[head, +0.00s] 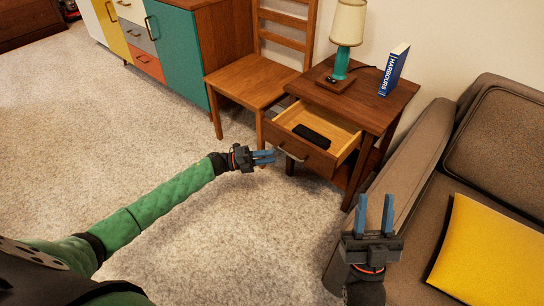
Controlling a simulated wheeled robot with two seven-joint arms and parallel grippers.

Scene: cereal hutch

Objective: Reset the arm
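My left gripper (264,157) comes in from the left on the green arm and points right, just left of the pulled-out drawer's handle (292,153). Its two blue fingers show a narrow gap with nothing between them, and it looks apart from the handle. My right gripper (375,214) is at the lower right, in front of the sofa's arm, with its blue fingers pointing up. It is open and empty. The open drawer (342,133) of the wooden side table (370,97) holds a dark flat object (312,135).
On the table stand a lamp (347,24) with a teal base and a blue book (393,70). A wooden chair (250,82) is left of it, a sofa (425,137) with a yellow cushion (490,255) right. A colourful cabinet (178,47) stands behind. Carpet (110,130) is clear at left.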

